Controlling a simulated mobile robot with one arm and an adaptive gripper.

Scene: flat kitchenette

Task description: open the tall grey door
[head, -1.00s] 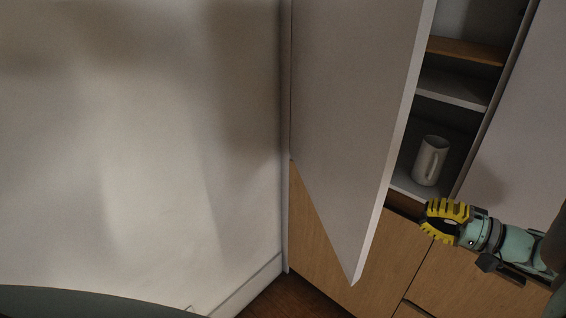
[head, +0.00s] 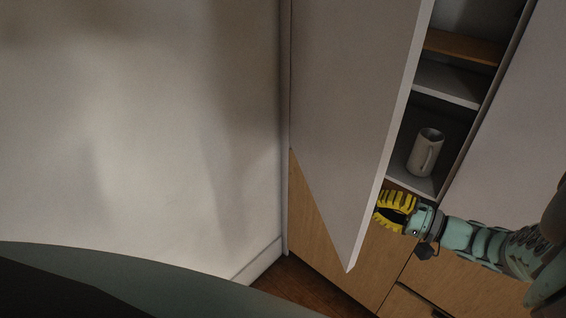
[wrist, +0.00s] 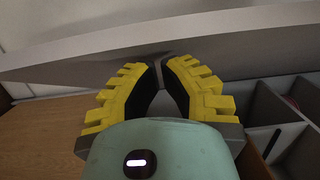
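The tall grey door (head: 345,110) is swung partly open, hinged on its left beside the wall. Its free edge stands well out from the cabinet, and shelves show behind it. My gripper (head: 380,212) is at the inner side of that free edge, low down, with its tips partly hidden by the door. In the wrist view the door (wrist: 230,50) crosses the top, just beyond the tips of my gripper (wrist: 161,62). The yellow fingers curve together with only a narrow gap at the tips and hold nothing visible. I cannot tell whether they touch the door.
Wooden drawer fronts (head: 405,302) lie below. A pale wall (head: 140,130) is close on the left. A bit of wooden floor (head: 285,290) shows clear below the door.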

